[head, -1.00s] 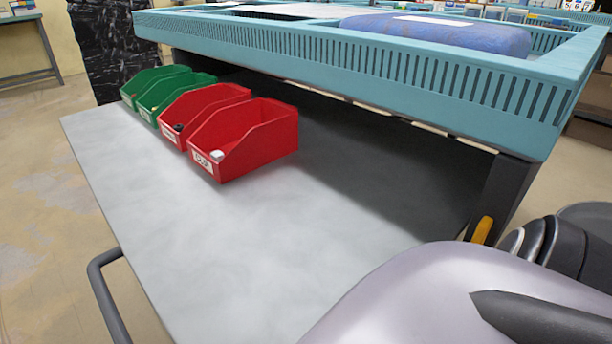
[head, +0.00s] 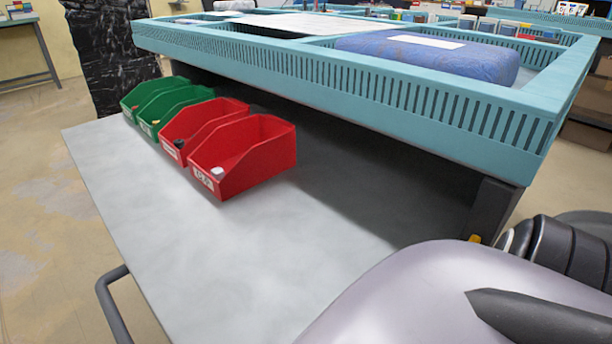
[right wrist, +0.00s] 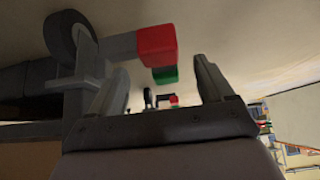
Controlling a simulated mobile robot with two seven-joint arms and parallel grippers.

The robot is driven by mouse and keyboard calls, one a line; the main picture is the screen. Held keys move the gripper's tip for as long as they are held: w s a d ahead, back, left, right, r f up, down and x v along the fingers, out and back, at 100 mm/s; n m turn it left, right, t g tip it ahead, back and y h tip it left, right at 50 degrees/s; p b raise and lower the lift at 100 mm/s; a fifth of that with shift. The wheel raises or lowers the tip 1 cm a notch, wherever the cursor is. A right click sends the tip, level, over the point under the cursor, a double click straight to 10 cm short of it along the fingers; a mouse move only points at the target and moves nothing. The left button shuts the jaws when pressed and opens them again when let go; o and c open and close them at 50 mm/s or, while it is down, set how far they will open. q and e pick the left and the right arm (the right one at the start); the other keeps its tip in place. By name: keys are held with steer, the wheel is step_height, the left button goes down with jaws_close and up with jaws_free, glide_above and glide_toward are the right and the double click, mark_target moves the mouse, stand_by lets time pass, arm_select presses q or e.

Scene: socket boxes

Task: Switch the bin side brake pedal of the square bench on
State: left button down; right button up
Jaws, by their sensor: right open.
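The bench (head: 190,245) has a grey top and a teal slotted upper frame (head: 330,85) in the head view. In the right wrist view, a red pedal block (right wrist: 157,44) and a green block (right wrist: 165,75) sit at the end of a grey bar, close to a caster wheel (right wrist: 70,35). My right gripper (right wrist: 158,68) is open and empty; its fingers appear on either side of the blocks, which lie beyond the tips. I cannot tell the exact gap. My right arm fills the lower right of the head view, with its gripper hidden there. My left gripper is out of view.
Two red bins (head: 243,155) and two green bins (head: 175,103) stand on the grey top. A bent handle rail (head: 112,300) sticks out at the near left. Another small red block (right wrist: 173,99) shows farther off under the bench. Floor at left is clear.

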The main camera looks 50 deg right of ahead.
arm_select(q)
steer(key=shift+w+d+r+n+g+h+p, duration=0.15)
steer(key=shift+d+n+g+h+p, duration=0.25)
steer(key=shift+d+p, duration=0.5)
arm_select(e)
steer(key=shift+v, duration=1.65)
